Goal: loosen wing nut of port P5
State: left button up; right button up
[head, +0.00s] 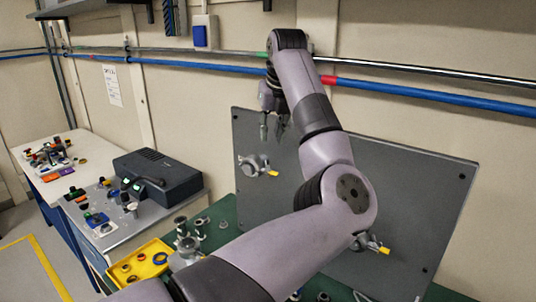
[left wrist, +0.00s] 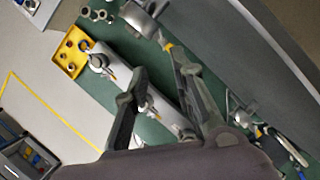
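A grey upright panel (head: 410,190) carries metal clamped ports. One port clamp (head: 252,163) with a yellow-tipped wing nut (head: 272,173) is at its left side. Another clamp (head: 362,241) with a yellow wing nut (head: 379,248) is lower, partly behind my left arm. No port labels are readable, so I cannot tell which is P5. My left gripper (head: 273,130) points down above the left clamp, apart from it. In the left wrist view its fingers (left wrist: 156,60) are spread and empty, with a clamp (left wrist: 142,18) beyond the tips. My right gripper is not in view.
A green bench top (head: 222,208) holds metal fittings and a yellow tray (head: 140,265) with rings. A dark grey box (head: 158,175) stands on the bench at left. Blue and steel pipes (head: 430,92) run along the wall behind the panel.

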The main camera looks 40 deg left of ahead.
aim_at(268, 164)
pick_arm(q)
jog(key=p+x, duration=0.3)
jog(key=x, duration=0.6)
jog(key=shift+w+f+p, duration=0.2)
jog(key=shift+f+p, duration=0.05)
jog(key=shift+p, duration=0.1)
jog(key=shift+w+a+f, duration=0.1)
jog(key=shift+a+f, duration=0.1)
jog(key=shift+f, duration=0.4)
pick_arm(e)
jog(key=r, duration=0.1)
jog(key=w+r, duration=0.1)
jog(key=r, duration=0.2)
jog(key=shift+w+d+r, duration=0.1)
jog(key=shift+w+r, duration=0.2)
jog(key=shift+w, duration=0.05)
pick_arm(q)
jog(key=shift+c, duration=0.5)
grip_shut()
